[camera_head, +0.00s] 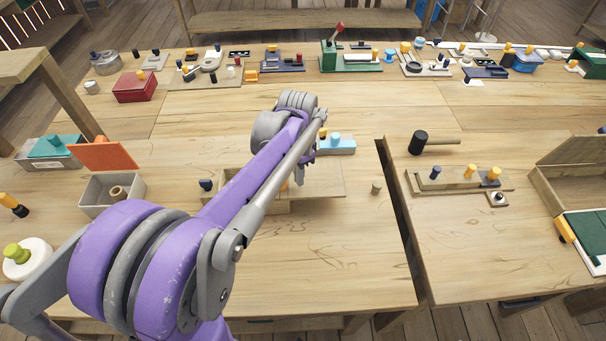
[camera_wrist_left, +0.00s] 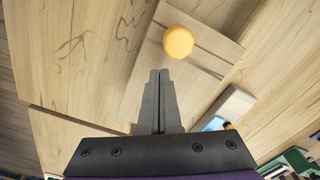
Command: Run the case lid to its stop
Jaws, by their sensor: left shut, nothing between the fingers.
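A light wooden case (camera_head: 276,207) stands mid-table, partly hidden behind my left arm. Its flat wooden lid (camera_head: 325,187) reaches out past the case to the right. A yellow-orange round knob (camera_wrist_left: 178,42) stands on the lid (camera_wrist_left: 200,86) in the left wrist view; in the head view my arm nearly hides it. My left gripper (camera_wrist_left: 158,75) is shut and empty, above the lid and beside the knob, with a gap showing between them in the wrist view. The gripper tips are hard to make out in the head view. My right gripper is not in view.
A light-blue block (camera_head: 336,145) sits just behind the lid. A small wooden peg (camera_head: 376,187) stands to its right. A grey bin with an orange lid (camera_head: 104,156) is at left. A gap between tables runs right of the peg. The front tabletop is clear.

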